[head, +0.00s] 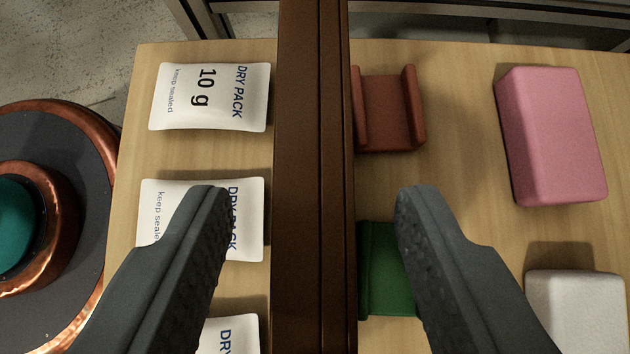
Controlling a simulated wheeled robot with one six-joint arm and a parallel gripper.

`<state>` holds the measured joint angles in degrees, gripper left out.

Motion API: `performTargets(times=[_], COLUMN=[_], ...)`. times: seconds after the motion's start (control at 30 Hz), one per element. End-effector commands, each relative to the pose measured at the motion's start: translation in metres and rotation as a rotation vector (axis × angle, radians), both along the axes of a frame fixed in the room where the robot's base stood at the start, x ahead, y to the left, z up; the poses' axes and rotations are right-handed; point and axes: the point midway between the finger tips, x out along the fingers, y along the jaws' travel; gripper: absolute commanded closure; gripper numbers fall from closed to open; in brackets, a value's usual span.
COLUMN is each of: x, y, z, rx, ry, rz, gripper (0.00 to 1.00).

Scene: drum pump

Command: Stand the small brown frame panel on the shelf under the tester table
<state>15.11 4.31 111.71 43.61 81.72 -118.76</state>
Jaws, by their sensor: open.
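A long dark brown piece (312,120), which looks like the frame panel seen from its edge, runs from the top to the bottom of the head view. Its ends are out of view. My gripper (312,196) is open, with one dark finger on each side of the brown piece. Gaps show between both fingers and it, so it is not held. How far the fingertips are above or beside it, I cannot tell. The tester table and its shelf cannot be made out.
White dry packs (209,97) lie in a column left of the panel on a light wooden surface (460,215). To the right are a red-brown holder (388,115), a green holder (380,270), a pink block (552,135) and a white block (575,310). A round copper-rimmed device (85,150) stands at far left.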

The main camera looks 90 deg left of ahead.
Motion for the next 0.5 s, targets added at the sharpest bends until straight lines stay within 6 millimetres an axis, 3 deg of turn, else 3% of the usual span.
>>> performTargets(times=[0.13, 0.37, 0.5], x=[-0.0001, 0.0001, 0.0001], y=[0.012, 0.0132, 0.013], z=[-0.0118, -0.0133, -0.0132], rx=[0.001, 0.0, 0.0], ry=[0.001, 0.0, 0.0], rz=[0.001, 0.0, 0.0], gripper=[0.53, 0.53, 0.78])
